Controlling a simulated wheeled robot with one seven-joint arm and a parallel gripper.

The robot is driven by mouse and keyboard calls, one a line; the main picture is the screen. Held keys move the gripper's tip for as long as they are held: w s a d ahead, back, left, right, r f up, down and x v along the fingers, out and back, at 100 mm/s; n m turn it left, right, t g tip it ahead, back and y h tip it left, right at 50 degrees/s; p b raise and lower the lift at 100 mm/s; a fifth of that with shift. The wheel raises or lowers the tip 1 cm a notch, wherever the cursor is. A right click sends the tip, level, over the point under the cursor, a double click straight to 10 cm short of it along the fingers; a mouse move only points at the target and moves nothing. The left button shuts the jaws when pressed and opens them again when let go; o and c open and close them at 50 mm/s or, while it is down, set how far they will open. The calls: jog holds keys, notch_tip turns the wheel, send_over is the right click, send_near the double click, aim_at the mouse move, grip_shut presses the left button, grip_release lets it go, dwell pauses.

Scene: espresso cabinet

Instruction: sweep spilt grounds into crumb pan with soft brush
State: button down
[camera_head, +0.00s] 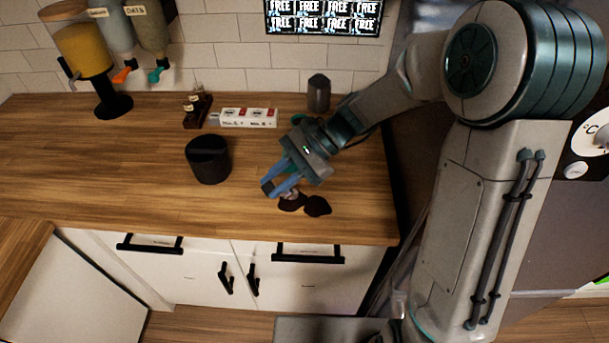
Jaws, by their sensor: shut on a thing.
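My gripper (272,187) reaches down over the wooden counter with its blue fingers pointing left and down. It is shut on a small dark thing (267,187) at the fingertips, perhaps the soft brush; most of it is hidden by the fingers. Spilt grounds lie as two dark brown patches, one (291,203) just below the fingers and one (318,206) to its right, near the counter's front edge. Whether the held thing touches the counter or the grounds, I cannot tell. I cannot make out a crumb pan.
A black cylindrical container (208,163) stands left of my gripper. A power strip (248,117), a small rack of bottles (196,109), a dark canister (318,93) and dispensers (84,50) stand towards the wall. The counter (90,165) is clear at left. Drawers (309,252) are below.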

jog(key=shift+a+r+y, duration=0.35)
jog(key=shift+a+y, duration=0.05)
jog(key=shift+a, duration=0.15)
jog(key=shift+f+m, duration=0.1)
jog(key=shift+m, duration=0.2)
jog(key=shift+f+b, duration=2.35)
jog(key=shift+f, duration=0.4)
jog(key=shift+w+d+p, duration=1.25)
jog(key=shift+w+p, duration=0.1)
jog(key=shift+w, duration=6)
jog(key=shift+r+p, duration=1.8)
jog(key=shift+r, duration=1.1)
jog(key=shift+s, duration=0.1)
